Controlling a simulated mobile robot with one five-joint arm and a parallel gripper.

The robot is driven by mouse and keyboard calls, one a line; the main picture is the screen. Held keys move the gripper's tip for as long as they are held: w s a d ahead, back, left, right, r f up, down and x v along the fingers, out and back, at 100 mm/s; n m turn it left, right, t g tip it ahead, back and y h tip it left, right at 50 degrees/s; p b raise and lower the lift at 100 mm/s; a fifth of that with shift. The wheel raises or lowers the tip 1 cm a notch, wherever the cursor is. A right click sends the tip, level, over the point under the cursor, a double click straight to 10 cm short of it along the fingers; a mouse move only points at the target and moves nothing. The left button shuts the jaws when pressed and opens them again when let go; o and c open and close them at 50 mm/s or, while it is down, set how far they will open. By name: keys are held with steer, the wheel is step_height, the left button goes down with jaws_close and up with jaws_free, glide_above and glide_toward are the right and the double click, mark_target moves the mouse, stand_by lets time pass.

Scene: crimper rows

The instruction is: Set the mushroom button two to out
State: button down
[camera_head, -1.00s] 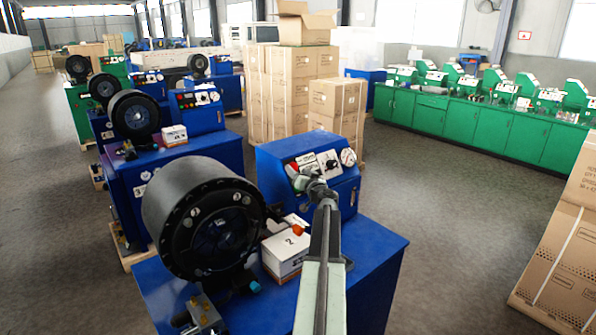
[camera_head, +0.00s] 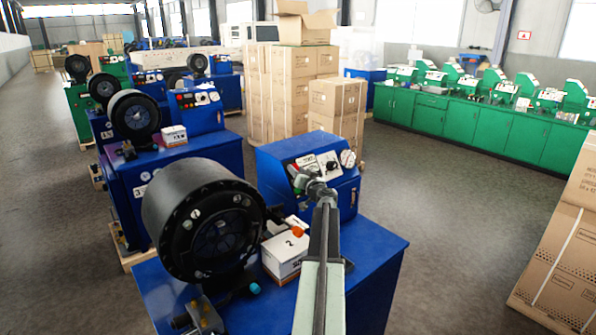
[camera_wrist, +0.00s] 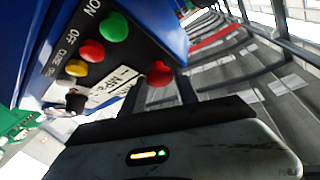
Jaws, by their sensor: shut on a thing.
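The wrist view also shows a green button (camera_wrist: 113,27), a red button (camera_wrist: 91,51), a yellow button (camera_wrist: 76,68) and a black knob (camera_wrist: 76,101). The button's exact height is hard to tell.
Similar machines (camera_head: 150,150) stand behind. Stacked cartons (camera_head: 292,90) are beyond the panel. Open floor (camera_head: 440,200) lies to the right.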

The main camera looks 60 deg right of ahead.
steer(key=c, duration=1.2)
jaws_free()
steer(key=shift+s, duration=0.15)
steer(key=o, duration=0.3)
steer(key=shift+s+r, duration=0.1)
steer(key=v, duration=0.7)
steer(key=shift+s+a, duration=0.25)
